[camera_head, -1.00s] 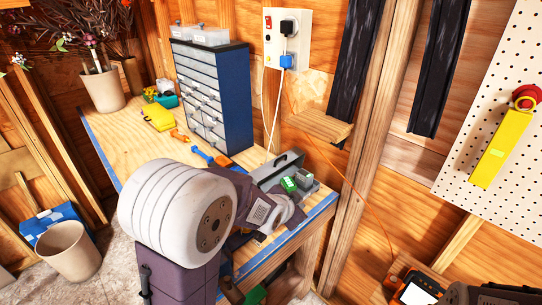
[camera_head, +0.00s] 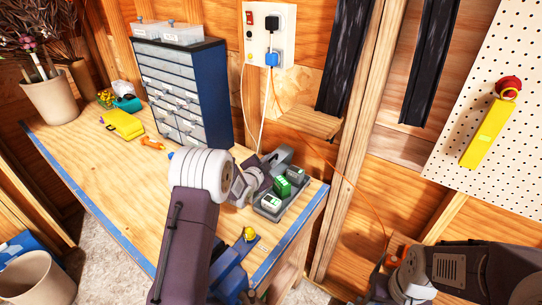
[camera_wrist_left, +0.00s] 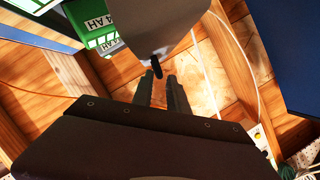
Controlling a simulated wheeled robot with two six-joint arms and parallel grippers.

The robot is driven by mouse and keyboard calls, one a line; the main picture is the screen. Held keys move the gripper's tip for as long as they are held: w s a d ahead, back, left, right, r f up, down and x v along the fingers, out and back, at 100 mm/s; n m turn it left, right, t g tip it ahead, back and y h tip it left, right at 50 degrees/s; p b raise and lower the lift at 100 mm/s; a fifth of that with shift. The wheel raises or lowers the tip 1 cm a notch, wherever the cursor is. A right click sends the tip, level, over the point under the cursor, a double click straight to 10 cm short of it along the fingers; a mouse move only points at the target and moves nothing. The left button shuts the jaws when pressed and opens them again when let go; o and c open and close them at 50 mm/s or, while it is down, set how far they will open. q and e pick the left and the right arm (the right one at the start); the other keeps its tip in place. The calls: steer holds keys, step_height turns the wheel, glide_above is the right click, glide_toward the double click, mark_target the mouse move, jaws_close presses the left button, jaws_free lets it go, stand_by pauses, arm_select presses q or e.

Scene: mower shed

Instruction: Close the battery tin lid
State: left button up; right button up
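The battery tin (camera_head: 270,213) is a grey tray near the right front corner of the workbench, with green-and-white batteries (camera_head: 281,187) inside. A grey part at its back edge, which looks like the raised lid (camera_head: 279,155), is partly hidden by my left wrist. My left gripper (camera_head: 262,172) reaches over the tin's left side. In the left wrist view its two fingers (camera_wrist_left: 162,92) are apart, pointing at a grey panel with a small dark tab near the fingertips; I cannot tell whether they touch. My right gripper (camera_head: 381,284) is low at the right, its fingers unclear.
A yellow case (camera_head: 123,124) lies farther left on the bench (camera_head: 95,165). The bench's middle is mostly clear.

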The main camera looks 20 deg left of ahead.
mark_target(274, 157)
arm_select(q)
steer(key=shift+p+x, duration=0.3)
steer(key=shift+x, duration=0.95)
steer(key=shift+w+d, duration=0.3)
steer(key=shift+d, duration=0.15)
steer(key=shift+a, duration=0.3)
jaws_close()
steer(key=shift+r, duration=0.1)
